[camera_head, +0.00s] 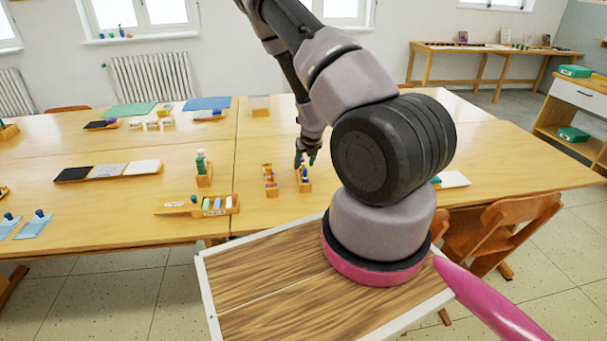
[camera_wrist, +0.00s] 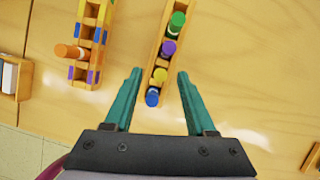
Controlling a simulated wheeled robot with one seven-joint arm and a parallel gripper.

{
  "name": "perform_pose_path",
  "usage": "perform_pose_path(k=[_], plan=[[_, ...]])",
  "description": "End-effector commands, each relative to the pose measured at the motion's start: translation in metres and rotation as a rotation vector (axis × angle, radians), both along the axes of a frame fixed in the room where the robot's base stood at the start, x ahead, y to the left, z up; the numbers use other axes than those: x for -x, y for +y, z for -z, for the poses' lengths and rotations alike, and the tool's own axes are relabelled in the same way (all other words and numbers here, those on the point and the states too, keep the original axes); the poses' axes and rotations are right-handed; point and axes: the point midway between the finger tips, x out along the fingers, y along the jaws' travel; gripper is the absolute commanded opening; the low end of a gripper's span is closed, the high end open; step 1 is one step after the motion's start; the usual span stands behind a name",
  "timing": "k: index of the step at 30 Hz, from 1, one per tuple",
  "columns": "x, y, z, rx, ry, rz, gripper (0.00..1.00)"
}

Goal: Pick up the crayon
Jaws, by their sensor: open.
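Several upright crayons stand in a row in a narrow wooden holder (camera_wrist: 165,20) in the wrist view: a green one (camera_wrist: 177,20), a purple one (camera_wrist: 168,48), a yellow one (camera_wrist: 160,75) and a blue one (camera_wrist: 152,97) at the near end. An orange crayon (camera_wrist: 68,51) sticks out of a second holder (camera_wrist: 84,40) to the left. I cannot tell which one is the task's crayon. My gripper (camera_wrist: 159,73) is open and empty, with its teal fingers on either side of the yellow and blue crayons in the picture. Its height above them is unclear. In the head view my gripper (camera_head: 306,158) is over the right-hand holder (camera_head: 304,184).
A wooden tray (camera_head: 228,206) with pale pieces and a small holder with a green bottle (camera_head: 201,160) stand left on the table. Cards, a tray of dark, grey and white panels (camera_head: 108,171) lie farther left. The tabletop (camera_head: 470,150) right of my gripper is largely clear.

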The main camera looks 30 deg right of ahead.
Motion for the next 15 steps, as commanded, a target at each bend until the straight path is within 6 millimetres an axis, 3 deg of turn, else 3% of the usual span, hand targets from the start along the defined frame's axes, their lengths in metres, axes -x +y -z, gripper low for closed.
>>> perform_pose_path(k=[6, 13, 14, 15], plan=[[-0.009, -0.001, 0.024, -0.001, 0.000, -0.001, 0.56], [-0.010, -0.001, 0.025, -0.001, -0.001, 0.000, 0.56], [-0.010, -0.001, 0.025, -0.001, -0.001, 0.000, 0.52], [-0.010, -0.001, 0.025, -0.001, -0.001, 0.000, 0.37]])
